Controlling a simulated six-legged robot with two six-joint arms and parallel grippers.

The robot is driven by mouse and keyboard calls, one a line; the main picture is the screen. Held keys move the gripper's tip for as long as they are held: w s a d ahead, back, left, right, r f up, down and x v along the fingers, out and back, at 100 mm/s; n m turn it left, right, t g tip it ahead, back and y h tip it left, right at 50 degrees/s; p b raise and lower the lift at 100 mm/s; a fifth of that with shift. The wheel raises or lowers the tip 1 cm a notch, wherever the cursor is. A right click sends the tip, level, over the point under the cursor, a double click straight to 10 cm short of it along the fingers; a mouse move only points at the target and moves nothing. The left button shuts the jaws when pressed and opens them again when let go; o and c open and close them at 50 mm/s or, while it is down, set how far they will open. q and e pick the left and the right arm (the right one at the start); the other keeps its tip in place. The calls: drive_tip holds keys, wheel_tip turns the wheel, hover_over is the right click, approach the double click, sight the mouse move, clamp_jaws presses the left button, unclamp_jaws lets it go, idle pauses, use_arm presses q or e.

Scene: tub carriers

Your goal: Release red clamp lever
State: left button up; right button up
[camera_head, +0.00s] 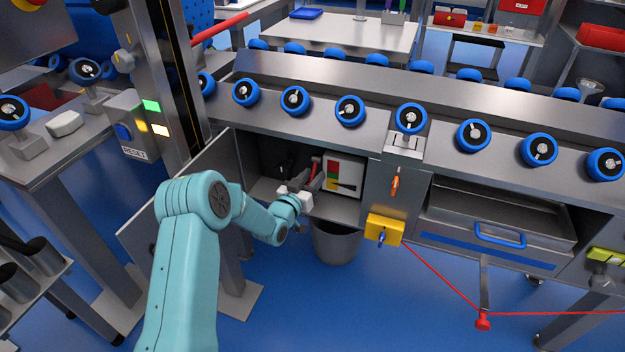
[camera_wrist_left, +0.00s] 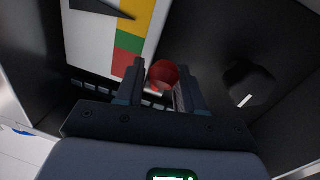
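The red clamp lever (camera_head: 317,164) is a small red handle inside the open cabinet under the conveyor, beside a white panel with red, green and yellow blocks (camera_head: 342,173). In the left wrist view its round red end (camera_wrist_left: 163,74) lies between the fingertips and fills the gap. My left gripper (camera_head: 313,178) reaches into the cabinet from the left; in its wrist view the fingers (camera_wrist_left: 163,84) appear shut on the lever's end. The lever's lower part is mostly hidden by the gripper. My right gripper is not in view.
The open cabinet door (camera_head: 150,205) stands left of the opening, behind my left arm. A dark knob (camera_wrist_left: 248,88) is on the dark wall nearby. A grey bin (camera_head: 336,243) stands below. A yellow box (camera_head: 384,230) with a red cord and a drawer (camera_head: 500,215) are to the right.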

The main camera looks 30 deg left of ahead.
use_arm(q)
drive_tip(key=shift+w, duration=0.3)
